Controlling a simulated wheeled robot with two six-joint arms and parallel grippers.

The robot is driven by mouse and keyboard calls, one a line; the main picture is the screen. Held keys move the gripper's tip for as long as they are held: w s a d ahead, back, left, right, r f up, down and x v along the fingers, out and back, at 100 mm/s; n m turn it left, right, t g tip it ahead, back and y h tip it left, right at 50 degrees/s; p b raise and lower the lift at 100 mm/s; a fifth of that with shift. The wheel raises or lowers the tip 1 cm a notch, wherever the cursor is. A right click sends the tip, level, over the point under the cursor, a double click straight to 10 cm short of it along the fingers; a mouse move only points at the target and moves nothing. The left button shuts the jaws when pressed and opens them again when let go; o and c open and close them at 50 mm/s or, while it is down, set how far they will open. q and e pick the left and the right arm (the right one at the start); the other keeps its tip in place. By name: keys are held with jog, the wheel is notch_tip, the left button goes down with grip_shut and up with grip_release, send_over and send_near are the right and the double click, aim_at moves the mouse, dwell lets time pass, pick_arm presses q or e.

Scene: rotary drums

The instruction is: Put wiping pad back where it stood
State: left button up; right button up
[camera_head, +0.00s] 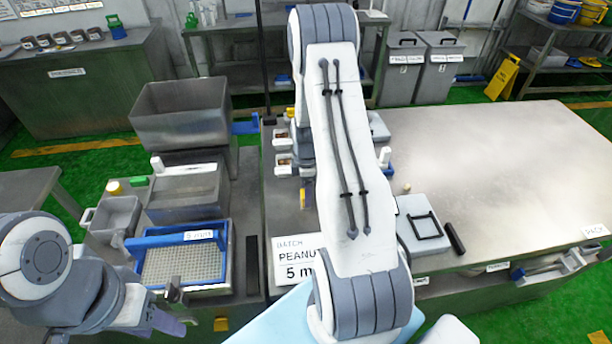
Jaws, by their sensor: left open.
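I cannot pick out the wiping pad with certainty. A small green item (138,181) lies beside a yellow-topped container at the back of the left bench, but it is too small to name. My left gripper (174,307) is open at the lower left, in front of the blue-framed sieve (180,236), and I see nothing between its fingers. My right arm rises through the middle of the view and folds down behind itself. Its gripper is mostly hidden by the arm, so its jaws cannot be made out.
A grey hopper (180,112) stands behind the sieve. A grey tray (118,217) sits left of it. A batch sign (298,262) stands near the middle. A scale-like device (420,224) is right of my right arm. The large steel table (500,160) is mostly clear.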

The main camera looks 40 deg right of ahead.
notch_tip(320, 180, up, 9)
jog(key=b, duration=0.2)
jog(key=s+a+r+m, duration=0.15)
jog(key=a+r, duration=0.35)
jog(key=a, duration=0.6)
jog(key=s+a+r, duration=0.2)
jog(key=a+r, duration=0.2)
jog(key=a, duration=0.8)
jog(key=s+a+r+m, duration=0.1)
jog(key=s+a, duration=0.4)
jog(key=s, duration=0.4)
jog(key=s+a+r+m+y, duration=0.1)
jog(key=s+a+r+m, duration=0.1)
jog(key=s+a, duration=0.4)
jog(key=s, duration=0.2)
jog(key=shift+s, duration=0.35)
